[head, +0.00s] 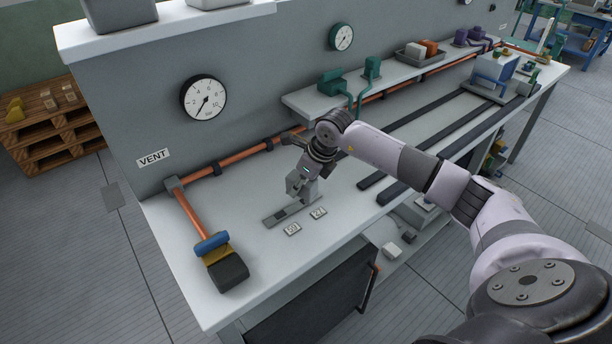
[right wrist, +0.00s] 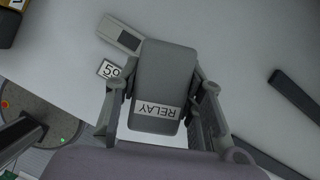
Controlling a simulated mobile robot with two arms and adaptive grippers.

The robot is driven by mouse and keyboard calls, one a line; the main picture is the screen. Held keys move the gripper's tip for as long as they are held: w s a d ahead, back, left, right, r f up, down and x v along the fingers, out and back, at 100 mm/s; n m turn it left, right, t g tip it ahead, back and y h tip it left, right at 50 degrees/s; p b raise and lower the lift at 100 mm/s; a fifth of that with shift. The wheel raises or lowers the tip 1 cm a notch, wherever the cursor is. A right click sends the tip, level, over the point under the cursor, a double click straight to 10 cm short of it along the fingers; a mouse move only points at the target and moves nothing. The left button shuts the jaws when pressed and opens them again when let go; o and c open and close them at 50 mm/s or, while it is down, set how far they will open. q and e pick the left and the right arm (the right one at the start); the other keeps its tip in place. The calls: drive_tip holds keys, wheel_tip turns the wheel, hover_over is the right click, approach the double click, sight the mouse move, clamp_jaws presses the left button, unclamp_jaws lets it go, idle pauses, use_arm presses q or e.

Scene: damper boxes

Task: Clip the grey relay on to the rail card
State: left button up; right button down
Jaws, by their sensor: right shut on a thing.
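The grey relay (right wrist: 165,75), marked RELAY, is between the fingers of my right gripper (right wrist: 165,108) in the right wrist view. My right gripper (head: 304,190) is shut on it and points down at the bench in the head view. The grey rail card (head: 276,217) lies flat on the bench under the gripper. Its one end with a dark slot also shows in the right wrist view (right wrist: 122,36), and the relay covers the rest there. I cannot tell whether the relay touches the card. My left gripper is not in view.
Number tags 59 (head: 292,229) and 27 (head: 318,213) lie in front of the card. A copper pipe (head: 192,212) ends at a black block (head: 228,275) on the left. Dark rails (head: 400,150) run along the bench to the right.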

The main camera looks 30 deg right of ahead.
drive_tip(key=w+d+m+b, duration=0.1)
drive_tip(key=m, duration=0.1)
drive_tip(key=w+d+f+m+h+b, duration=0.1)
drive_tip(key=d+m, duration=0.1)
drive_tip(key=shift+w+f, duration=0.1)
drive_tip(key=shift+w, duration=0.1)
drive_tip(key=shift+f+b, duration=1.2)
drive_tip(key=shift+f, duration=0.85)
drive_tip(key=shift+r, duration=0.2)
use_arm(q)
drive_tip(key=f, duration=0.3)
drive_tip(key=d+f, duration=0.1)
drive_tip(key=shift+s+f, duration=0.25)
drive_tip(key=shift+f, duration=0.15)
use_arm(e)
drive_tip(key=shift+w, duration=0.1)
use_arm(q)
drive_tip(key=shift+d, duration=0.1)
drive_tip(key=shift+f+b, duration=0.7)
use_arm(e)
drive_tip(key=shift+f, duration=0.95)
